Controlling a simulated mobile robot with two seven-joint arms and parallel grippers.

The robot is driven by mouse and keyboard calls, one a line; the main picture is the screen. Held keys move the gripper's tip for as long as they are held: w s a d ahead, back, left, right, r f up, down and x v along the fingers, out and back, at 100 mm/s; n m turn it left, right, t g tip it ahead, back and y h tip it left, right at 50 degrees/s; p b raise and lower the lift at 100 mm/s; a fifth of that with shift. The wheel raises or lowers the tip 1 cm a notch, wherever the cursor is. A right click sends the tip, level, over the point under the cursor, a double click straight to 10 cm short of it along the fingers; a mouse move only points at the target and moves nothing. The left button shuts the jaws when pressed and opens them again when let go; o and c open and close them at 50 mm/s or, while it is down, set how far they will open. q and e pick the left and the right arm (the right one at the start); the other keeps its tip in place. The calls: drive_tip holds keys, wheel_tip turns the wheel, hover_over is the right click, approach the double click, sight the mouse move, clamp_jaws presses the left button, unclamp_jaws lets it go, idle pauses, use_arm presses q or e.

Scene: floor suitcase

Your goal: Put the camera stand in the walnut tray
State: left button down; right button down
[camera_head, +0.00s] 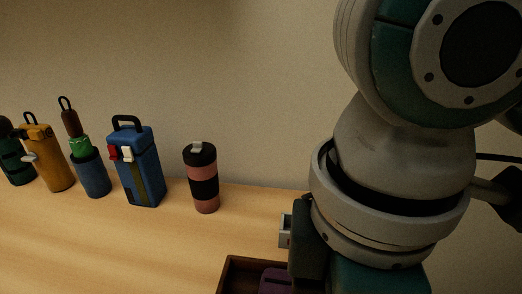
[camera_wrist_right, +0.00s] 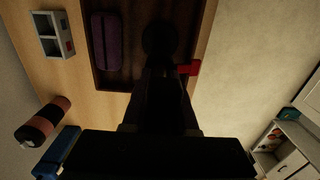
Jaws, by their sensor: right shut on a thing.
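The walnut tray (camera_wrist_right: 122,80) lies below my right gripper (camera_wrist_right: 162,115) in the wrist view. A corner of the tray (camera_head: 233,270) also shows at the bottom of the head view. My right gripper is shut on a dark, slender thing, which I take as the camera stand (camera_wrist_right: 160,45); its round dark end is over the tray. Shadow hides its exact outline and whether it touches the tray floor. A purple case (camera_wrist_right: 106,40) lies in the tray's left part. My left gripper is in neither view.
A small grey box (camera_wrist_right: 48,35) stands left of the tray. A pink and black tumbler (camera_head: 202,178), a blue bottle (camera_head: 138,165), a dark blue holder (camera_head: 91,175) and a yellow bottle (camera_head: 47,155) stand along the wall. The table's front left is clear.

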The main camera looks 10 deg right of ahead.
drive_tip(key=shift+f, duration=0.2)
drive_tip(key=c, duration=0.7)
unclamp_jaws()
drive_tip(key=shift+f, duration=0.1)
wheel_tip(320, 180, up, 12)
drive_tip(key=shift+r+p, duration=0.15)
drive_tip(key=shift+p, duration=0.95)
